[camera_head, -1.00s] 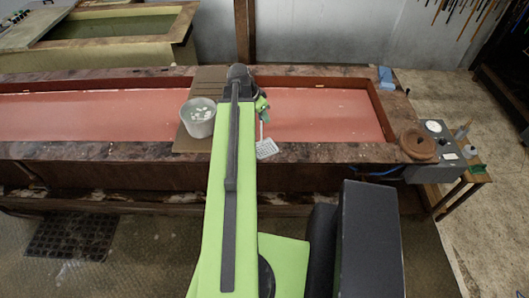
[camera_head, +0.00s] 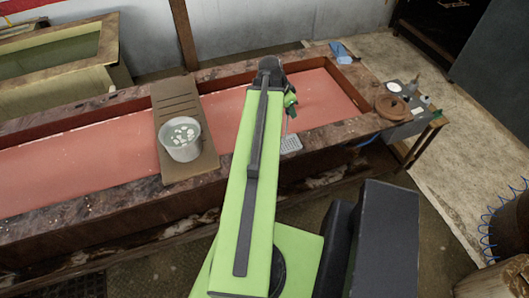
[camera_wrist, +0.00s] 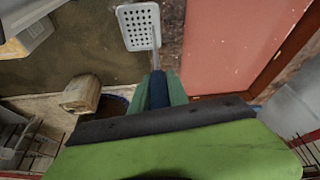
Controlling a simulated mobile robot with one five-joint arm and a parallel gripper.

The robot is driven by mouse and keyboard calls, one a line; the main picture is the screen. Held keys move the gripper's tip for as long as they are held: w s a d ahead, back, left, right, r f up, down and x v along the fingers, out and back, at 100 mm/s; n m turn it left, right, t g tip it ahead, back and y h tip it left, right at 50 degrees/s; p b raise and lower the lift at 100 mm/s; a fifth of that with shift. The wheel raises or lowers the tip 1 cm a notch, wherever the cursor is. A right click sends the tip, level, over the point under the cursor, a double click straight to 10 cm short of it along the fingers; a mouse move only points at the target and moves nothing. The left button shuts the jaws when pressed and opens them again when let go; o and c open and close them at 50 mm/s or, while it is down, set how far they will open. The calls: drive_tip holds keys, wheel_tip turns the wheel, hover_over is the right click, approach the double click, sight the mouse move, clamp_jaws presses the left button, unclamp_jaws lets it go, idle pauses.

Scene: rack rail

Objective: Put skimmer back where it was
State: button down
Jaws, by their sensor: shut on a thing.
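The skimmer (camera_head: 291,143) has a pale, flat, perforated head on a thin handle. It hangs from my gripper (camera_head: 289,101) at the near rim of the long red-bottomed trough (camera_head: 322,94). In the wrist view the skimmer's perforated head (camera_wrist: 139,26) is at the top centre, and its handle runs down into my gripper (camera_wrist: 158,85). The green fingers are shut on the dark blue handle end. The fingertips are partly hidden in the head view. No rack or rail is clear in the current head view.
A clear bucket with white pieces (camera_head: 181,139) stands on a brown slatted board (camera_head: 173,98) across the trough. A brown coil (camera_head: 392,107) and a grey control box (camera_head: 408,123) are at the trough's right end. A blue cloth (camera_head: 341,53) lies on the far rim.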

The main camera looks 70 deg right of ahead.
drive_tip(key=w+f+b, duration=1.1)
drive_tip(key=shift+d+f, duration=0.15)
drive_tip(key=shift+d, duration=0.05)
drive_tip(key=c, duration=1.3)
unclamp_jaws()
drive_tip(key=shift+w, duration=0.1)
drive_tip(key=p+v, duration=1.1)
drive_tip(key=v, duration=0.1)
drive_tip(key=shift+r, duration=0.3)
